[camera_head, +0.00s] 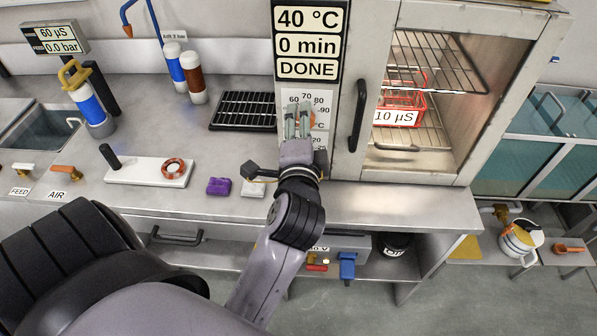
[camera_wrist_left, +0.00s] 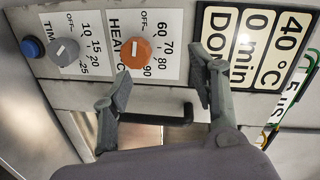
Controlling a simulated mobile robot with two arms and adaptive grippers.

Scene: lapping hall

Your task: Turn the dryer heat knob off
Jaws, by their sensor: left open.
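The dryer heat knob (camera_wrist_left: 136,52) is a round orange knob with a white pointer mark, on a white dial plate numbered 60 to 90 with an OFF label. In the head view it is mostly hidden behind my left gripper (camera_head: 297,122). In the left wrist view, my left gripper (camera_wrist_left: 161,72) is open and empty, its fingers pointing at the panel. The knob shows between and beyond the fingertips, nearer the left-hand one; I cannot tell if they touch it. The dryer display (camera_head: 307,42) reads 40 °C, 0 min, DONE. My right gripper is not in view.
A grey time knob (camera_wrist_left: 63,52) and a blue button (camera_wrist_left: 32,47) sit beside the heat dial. The dryer door handle (camera_head: 357,115) sticks out to the right of the panel. A red basket (camera_head: 419,102) stands inside the dryer. A black rack (camera_head: 243,110) lies left of it.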

